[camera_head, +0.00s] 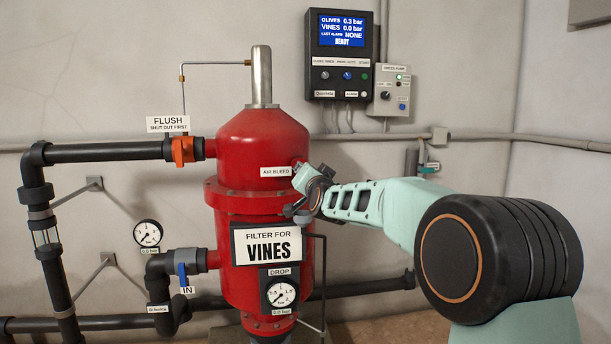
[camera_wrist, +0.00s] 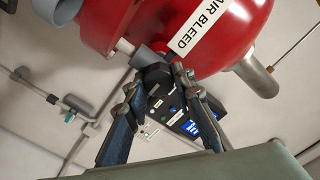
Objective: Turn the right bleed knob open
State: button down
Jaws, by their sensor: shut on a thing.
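The red filter tank (camera_head: 262,190) labelled "FILTER FOR VINES" stands centre in the head view. An "AIR BLEED" label (camera_head: 276,171) is on its right side, and it shows in the wrist view too (camera_wrist: 202,27). In the wrist view a dark bleed knob (camera_wrist: 155,76) sits at the end of a short grey fitting (camera_wrist: 149,58) coming off the tank. My gripper (camera_wrist: 158,78) has its two fingers on either side of this knob and is shut on it. In the head view my gripper (camera_head: 303,178) is against the tank's right side and hides the knob.
A control panel (camera_head: 342,58) and a pump box (camera_head: 391,92) hang on the wall behind. An orange flush valve (camera_head: 182,151) and a blue inlet valve (camera_head: 183,273) are left of the tank. A thin pipe (camera_head: 324,285) runs down the tank's right side.

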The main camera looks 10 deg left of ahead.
dwell(0.3)
jog(key=c, duration=1.6)
grip_release()
jog(key=v, duration=1.2)
